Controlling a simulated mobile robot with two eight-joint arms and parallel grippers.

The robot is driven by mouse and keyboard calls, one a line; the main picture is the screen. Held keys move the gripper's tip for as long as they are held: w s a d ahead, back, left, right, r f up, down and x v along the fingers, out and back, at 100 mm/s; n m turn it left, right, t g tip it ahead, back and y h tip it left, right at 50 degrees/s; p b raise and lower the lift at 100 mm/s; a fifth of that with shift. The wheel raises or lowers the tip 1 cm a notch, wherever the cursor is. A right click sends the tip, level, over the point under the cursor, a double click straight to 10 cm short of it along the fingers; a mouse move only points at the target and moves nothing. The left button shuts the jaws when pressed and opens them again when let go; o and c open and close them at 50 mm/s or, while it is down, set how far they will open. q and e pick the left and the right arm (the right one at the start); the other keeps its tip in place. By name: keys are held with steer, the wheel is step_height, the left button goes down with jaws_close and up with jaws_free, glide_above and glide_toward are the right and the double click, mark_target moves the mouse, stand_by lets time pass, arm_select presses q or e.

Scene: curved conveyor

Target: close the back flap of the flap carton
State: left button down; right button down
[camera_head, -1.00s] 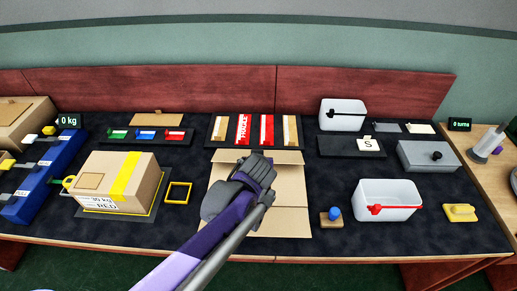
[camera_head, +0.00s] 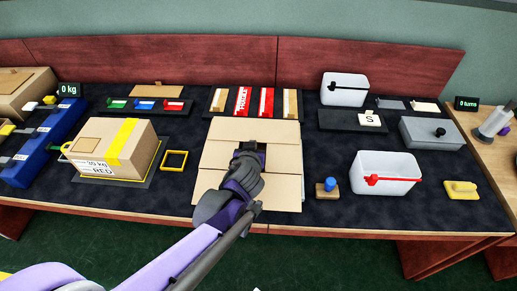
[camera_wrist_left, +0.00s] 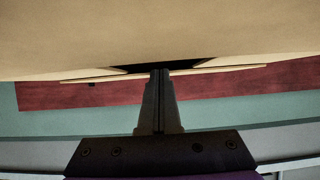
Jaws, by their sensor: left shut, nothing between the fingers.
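The flap carton (camera_head: 222,180) is a tan box in the middle of the table in the head view. Its back flap (camera_head: 255,128) is a tan panel along the far side, and its exact tilt is hard to tell. My left gripper (camera_head: 250,149) is shut and empty, with its tips over the carton's middle, just in front of the back flap. In the left wrist view, the shut fingers (camera_wrist_left: 158,90) point at a dark gap beside a large, close tan carton surface (camera_wrist_left: 160,35). Whether they touch it cannot be told. My right gripper is not in view.
A tan box with yellow tape (camera_head: 118,145) stands to the left. A wooden block with a blue knob (camera_head: 328,187) and a white bin with a red handle (camera_head: 385,170) are close on the right. A rack of tape strips (camera_head: 255,102) is behind the carton.

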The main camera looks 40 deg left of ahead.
arm_select(q)
steer(key=shift+w+f, duration=0.3)
steer(key=shift+f, duration=0.25)
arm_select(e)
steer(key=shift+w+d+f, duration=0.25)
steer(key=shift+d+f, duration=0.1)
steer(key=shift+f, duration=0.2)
arm_select(q)
steer(key=shift+w+a, duration=0.1)
steer(key=shift+w, duration=0.05)
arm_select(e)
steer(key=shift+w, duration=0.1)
arm_select(q)
steer(key=shift+b, duration=0.3)
